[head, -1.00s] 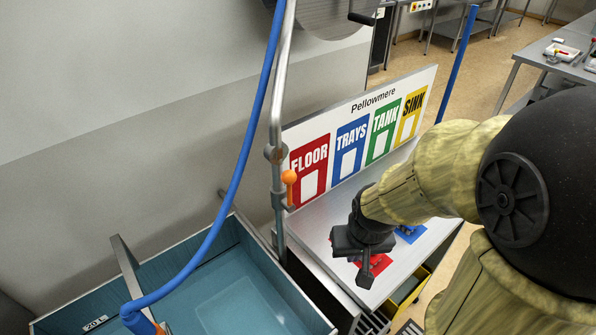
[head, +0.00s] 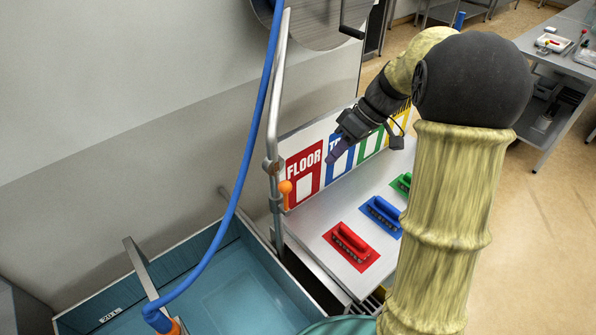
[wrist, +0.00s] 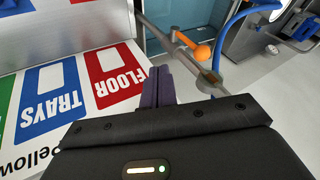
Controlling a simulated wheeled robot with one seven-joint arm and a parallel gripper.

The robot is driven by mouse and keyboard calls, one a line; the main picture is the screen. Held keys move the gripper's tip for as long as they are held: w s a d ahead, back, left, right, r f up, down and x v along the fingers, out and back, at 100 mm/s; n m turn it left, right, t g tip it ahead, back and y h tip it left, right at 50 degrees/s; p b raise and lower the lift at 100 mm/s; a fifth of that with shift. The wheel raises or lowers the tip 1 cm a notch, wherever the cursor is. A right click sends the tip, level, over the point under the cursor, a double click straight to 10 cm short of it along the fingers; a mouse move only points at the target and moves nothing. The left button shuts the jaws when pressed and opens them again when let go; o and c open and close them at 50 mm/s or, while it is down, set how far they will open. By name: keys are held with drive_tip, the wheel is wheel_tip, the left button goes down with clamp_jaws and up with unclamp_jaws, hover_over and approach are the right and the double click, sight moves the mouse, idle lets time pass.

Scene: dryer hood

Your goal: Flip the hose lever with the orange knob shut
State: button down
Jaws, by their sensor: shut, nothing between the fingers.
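The hose lever's orange knob (head: 285,187) sits beside the upright metal pipe (head: 275,120), just below its clamp. In the wrist view the orange knob (wrist: 197,53) is on a short arm by the pipe, ahead and to the right of my fingers. My gripper (head: 333,153) is shut and empty, in front of the label board and to the right of the knob, apart from it. Its dark fingers also show in the wrist view (wrist: 157,84). The blue hose (head: 246,130) hangs left of the pipe.
The label board (head: 326,143) stands behind a metal counter (head: 310,228) with red (head: 351,243), blue (head: 381,215) and green (head: 402,184) brushes. A teal sink (head: 215,285) lies at the lower left. A hose reel (head: 322,18) is on the wall above.

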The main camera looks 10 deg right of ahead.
sight(286, 198)
drive_tip(key=shift+w+r+n+y, duration=0.2)
drive_tip(key=shift+w+r+n, duration=0.1)
drive_tip(key=shift+r, duration=0.15)
drive_tip(key=shift+w+r+n+y, duration=0.2)
drive_tip(key=shift+w+r+n, duration=0.1)
drive_tip(key=shift+r, duration=0.15)
drive_tip(key=shift+a, duration=0.1)
drive_tip(key=s+a+f+p, duration=0.3)
drive_tip(key=a+f+p, duration=0.2)
drive_tip(key=a+f, duration=0.3)
drive_tip(key=shift+s+a, duration=0.3)
drive_tip(key=shift+a, duration=0.05)
drive_tip(key=shift+w, duration=0.1)
